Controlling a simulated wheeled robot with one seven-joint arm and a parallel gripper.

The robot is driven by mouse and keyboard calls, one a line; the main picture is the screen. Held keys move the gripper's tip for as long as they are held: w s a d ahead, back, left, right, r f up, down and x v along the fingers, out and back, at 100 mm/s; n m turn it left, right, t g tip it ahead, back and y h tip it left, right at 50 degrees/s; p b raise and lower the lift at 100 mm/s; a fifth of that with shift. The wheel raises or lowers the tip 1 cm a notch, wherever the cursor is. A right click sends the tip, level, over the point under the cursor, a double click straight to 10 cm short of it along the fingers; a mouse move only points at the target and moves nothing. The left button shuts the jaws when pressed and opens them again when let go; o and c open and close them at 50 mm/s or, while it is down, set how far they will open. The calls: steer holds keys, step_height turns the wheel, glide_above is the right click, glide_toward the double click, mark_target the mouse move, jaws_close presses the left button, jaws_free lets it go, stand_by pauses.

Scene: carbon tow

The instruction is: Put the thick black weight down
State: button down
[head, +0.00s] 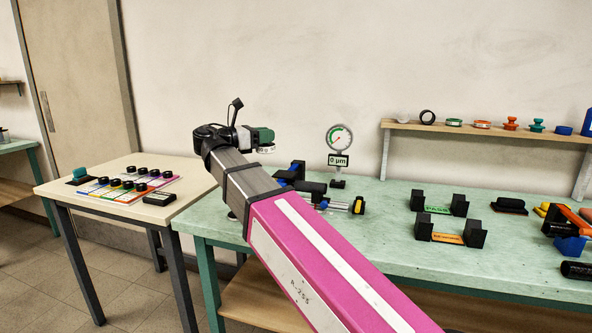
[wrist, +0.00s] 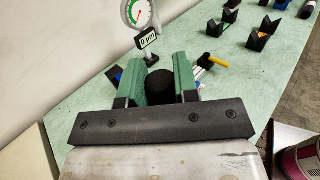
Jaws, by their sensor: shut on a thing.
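My gripper (head: 264,138) is up over the back left of the green bench, its green fingers pointing right in the head view. In the wrist view my gripper (wrist: 159,76) is shut on the thick black weight (wrist: 160,84), a dark round shape between the two green fingers. In the head view most of the weight is hidden by the fingers; a small white label (head: 266,150) shows just under them. I cannot tell its exact height above the bench.
The green bench (head: 385,215) carries a dial gauge (head: 339,138) reading 0 µm, black V-blocks (head: 438,204), and a black and blue device (head: 310,187) partly behind my arm. A cream table (head: 75,191) at left holds a coloured board with several black knobs. A wall shelf (head: 470,129) holds small parts.

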steer(key=w+d+f, duration=0.2)
steer(key=w, duration=0.1)
steer(key=w+d+f, duration=0.1)
steer(key=w+f, duration=0.1)
steer(key=w, duration=0.1)
steer(key=w+d+f, duration=0.2)
steer(key=w, duration=0.1)
steer(key=shift+w+d+f, duration=0.35)
steer(key=shift+w, duration=0.05)
steer(key=shift+f, duration=2.05)
steer(key=shift+f, duration=0.1)
steer(key=c, duration=0.9)
jaws_free()
steer(key=shift+o, duration=0.2)
steer(key=v, duration=1.2)
